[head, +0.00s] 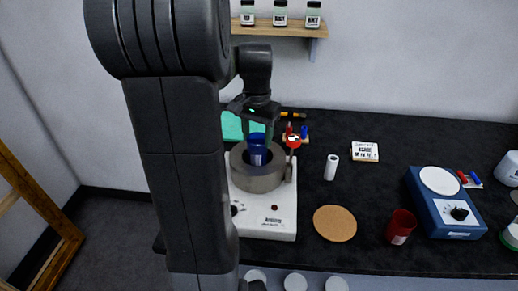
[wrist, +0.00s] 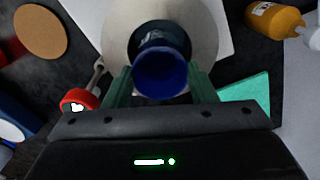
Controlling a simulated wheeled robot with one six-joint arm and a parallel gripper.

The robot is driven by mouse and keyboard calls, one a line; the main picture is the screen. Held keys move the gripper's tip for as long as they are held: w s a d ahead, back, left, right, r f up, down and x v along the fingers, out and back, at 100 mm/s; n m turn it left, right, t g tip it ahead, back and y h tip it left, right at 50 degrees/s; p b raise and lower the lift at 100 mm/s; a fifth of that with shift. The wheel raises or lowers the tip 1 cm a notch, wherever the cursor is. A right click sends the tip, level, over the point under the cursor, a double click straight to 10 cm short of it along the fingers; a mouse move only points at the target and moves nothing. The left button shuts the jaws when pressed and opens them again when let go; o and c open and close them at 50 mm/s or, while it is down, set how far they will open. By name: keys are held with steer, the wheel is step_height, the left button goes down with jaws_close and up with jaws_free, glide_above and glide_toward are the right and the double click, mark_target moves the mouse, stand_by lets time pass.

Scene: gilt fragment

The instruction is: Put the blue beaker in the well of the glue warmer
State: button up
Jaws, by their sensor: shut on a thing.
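The glue warmer has a white base (head: 264,222) and a grey metal pot (head: 259,181) with a round well. The pot's pale rim also shows in the wrist view (wrist: 205,32). My gripper (head: 258,133) is above the pot, pointing down. Its green fingers, also in the wrist view (wrist: 160,78), are shut on the blue beaker (head: 257,154), one on each side. The beaker is upright, its open mouth facing the wrist camera (wrist: 160,74). Its lower end appears within the well's opening. I cannot tell whether it touches the well's floor.
A red-topped knob (head: 293,141) stands close at the pot's right side. A cork mat (head: 334,223), a white cylinder (head: 331,167), a red beaker (head: 400,227) and a blue device (head: 445,205) stand to the right. A shelf with jars (head: 280,30) hangs above. A green sheet (head: 231,126) lies behind.

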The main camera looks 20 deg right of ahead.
mark_target(257, 148)
steer(key=shift+f, duration=2.1)
steer(key=shift+f, duration=0.2)
steer(key=o, duration=1.2)
steer(key=shift+o, duration=0.2)
steer(key=shift+r, duration=0.1)
step_height(257, 148, up, 12)
steer(key=shift+r, duration=0.1)
